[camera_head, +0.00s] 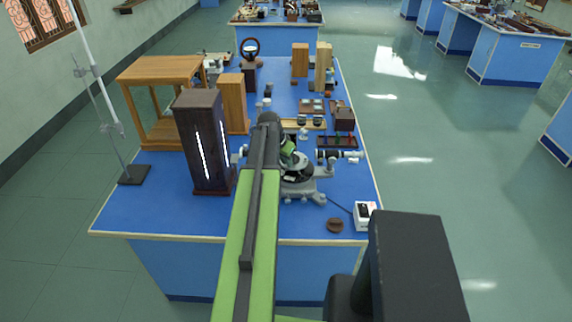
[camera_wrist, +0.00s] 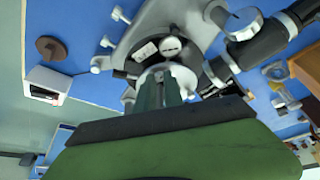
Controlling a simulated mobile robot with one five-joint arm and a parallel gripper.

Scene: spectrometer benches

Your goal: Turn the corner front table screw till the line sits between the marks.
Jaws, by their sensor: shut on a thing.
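The spectrometer (camera_head: 306,188) stands on the near part of the blue bench, with its grey base and black telescope (camera_head: 340,155). My arm reaches over the bench to it and hides part of it. In the wrist view my gripper (camera_wrist: 163,88) is shut at the middle of the instrument, its two dark green fingers close together. The screw between the fingertips is hidden by them. The grey base (camera_wrist: 143,35) and a round silver knob (camera_wrist: 243,22) show beyond the fingers. I cannot make out the line or its marks in either view.
A dark wooden lamp box (camera_head: 203,140) with bright slits stands close to the left of my arm. A white box (camera_head: 365,215) and a brown disc (camera_head: 335,225) lie near the front right. A wooden stand (camera_head: 160,75) is behind at left.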

